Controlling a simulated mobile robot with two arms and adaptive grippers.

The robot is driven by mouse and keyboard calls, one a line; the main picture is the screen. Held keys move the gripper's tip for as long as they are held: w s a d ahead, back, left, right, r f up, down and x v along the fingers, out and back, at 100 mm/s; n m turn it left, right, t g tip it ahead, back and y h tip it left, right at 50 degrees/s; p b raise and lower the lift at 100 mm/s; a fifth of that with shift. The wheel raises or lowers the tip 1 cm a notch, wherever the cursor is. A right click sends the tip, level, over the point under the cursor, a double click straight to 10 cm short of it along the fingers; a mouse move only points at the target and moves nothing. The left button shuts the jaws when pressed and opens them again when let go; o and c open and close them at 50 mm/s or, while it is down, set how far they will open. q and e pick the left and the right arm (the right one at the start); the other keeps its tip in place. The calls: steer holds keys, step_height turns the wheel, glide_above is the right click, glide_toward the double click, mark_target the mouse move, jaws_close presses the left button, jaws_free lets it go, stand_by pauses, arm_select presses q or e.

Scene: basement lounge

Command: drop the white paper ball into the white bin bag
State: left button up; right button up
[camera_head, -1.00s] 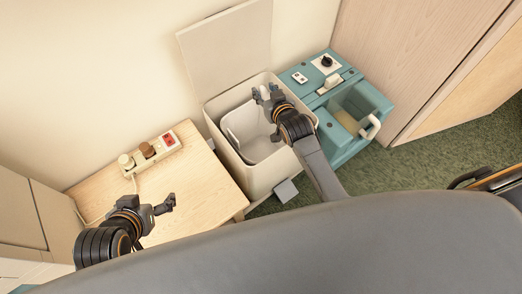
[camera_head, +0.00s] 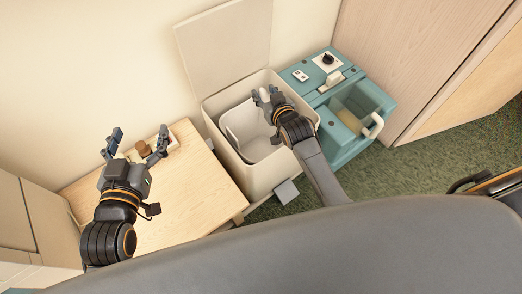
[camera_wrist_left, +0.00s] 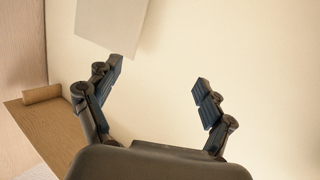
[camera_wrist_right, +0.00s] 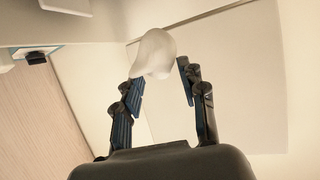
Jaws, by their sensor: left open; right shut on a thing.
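The white paper ball (camera_wrist_right: 154,53) shows at the fingertips of my right gripper (camera_wrist_right: 160,74) in the right wrist view. The right gripper (camera_head: 266,96) is shut on it, above the open bin (camera_head: 262,180) in the head view. There the ball is small and hard to tell from the fingers. The white bin bag (camera_head: 236,122) lines the inside of the bin, its mouth open, partly hidden by my right gripper. My left gripper (camera_head: 138,143) is open and empty above the wooden table; its spread fingers also show in the left wrist view (camera_wrist_left: 157,72).
The bin lid (camera_head: 228,45) stands raised against the wall. A teal cleaning bucket (camera_head: 342,152) stands right of the bin. Green carpet (camera_head: 440,155) is clear at right.

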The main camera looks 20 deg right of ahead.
step_height(320, 180, down, 2)
steer(key=shift+f+b, duration=0.1)
steer(key=shift+b, duration=1.15)
arm_select(q)
step_height(320, 180, up, 12)
steer(key=s+d+t+h, duration=0.1)
steer(key=t+h, duration=0.1)
steer(key=t, duration=0.5)
steer(key=shift+s+d+t+h, duration=0.15)
steer(key=shift+d+t+h, duration=0.05)
steer(key=shift+t+h, duration=0.1)
arm_select(e)
steer(key=shift+f, duration=0.1)
steer(key=o, duration=0.8)
steer(key=shift+s, duration=0.1)
steer(key=a+v, duration=0.1)
steer(key=v, duration=1)
steer(key=shift+s+d, duration=0.4)
steer(key=shift+d, duration=0.1)
arm_select(q)
steer(key=shift+s, duration=0.1)
arm_select(e)
steer(key=shift+s, duration=0.1)
